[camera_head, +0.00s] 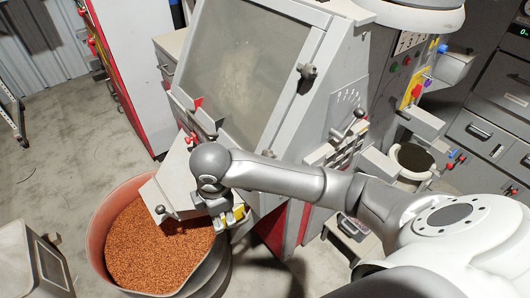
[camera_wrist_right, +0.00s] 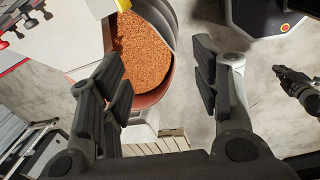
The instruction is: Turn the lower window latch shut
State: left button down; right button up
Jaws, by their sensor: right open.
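The machine window (camera_head: 245,70) is a large tilted pane in a light grey frame. A dark latch-like knob (camera_head: 307,71) sits on the right side of its frame; I cannot tell whether it is the lower latch or how it is turned. The frame's lower right part is near my right arm, and any latch there is not clear. My right gripper (camera_head: 228,218) hangs below the window, over the edge of a bin, apart from the knob. In the right wrist view, its fingers (camera_wrist_right: 163,84) are spread with nothing between them.
A round red-rimmed bin (camera_head: 97,243) of copper-coloured granules stands under the sloped grey chute (camera_head: 170,184). A lever (camera_head: 349,129) and a control panel (camera_head: 408,80) are to the right.

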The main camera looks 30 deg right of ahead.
jog(key=w+d+r+n+h, duration=0.2)
jog(key=w+d+r+h, duration=0.1)
jog(key=w+d+r, duration=0.4)
jog(key=g+h, duration=0.1)
jog(key=h, duration=0.1)
send_near(265, 153)
jog(key=shift+y, duration=0.3)
jog(key=x, duration=0.2)
jog(key=p+x, duration=0.1)
jog(key=x, duration=0.5)
jog(key=shift+s+d+f+p, duration=0.1)
jog(key=shift+s+d+p, duration=0.1)
jog(key=shift+d+p, duration=0.15)
jog(key=shift+d+f, duration=0.15)
jog(key=shift+f, duration=0.45)
jog(key=c, duration=1)
